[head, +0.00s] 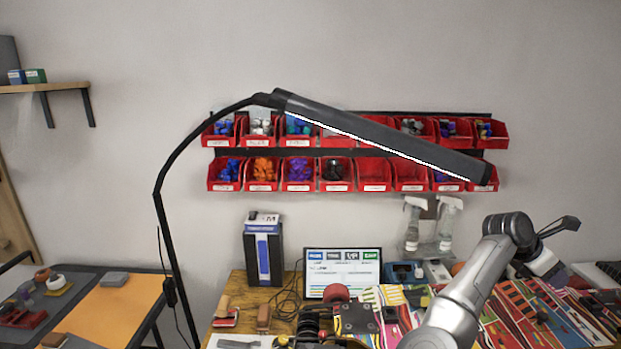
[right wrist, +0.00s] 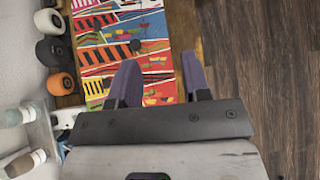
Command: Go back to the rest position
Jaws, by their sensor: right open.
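My right arm rises from the bottom of the head view, and its gripper (head: 553,272) hangs at the right above the workbench and the colourful boards. In the right wrist view the two purple-grey fingers of the right gripper (right wrist: 160,78) stand apart, with nothing between them. A brightly patterned board (right wrist: 150,50) lies below and beyond the fingers; I see no contact with it. My left gripper is not in the head view.
A black lamp (head: 380,135) crosses in front of red wall bins (head: 373,175). In the wrist view, wheels (right wrist: 55,52) lie at left; wooden floor (right wrist: 270,80) is clear at right.

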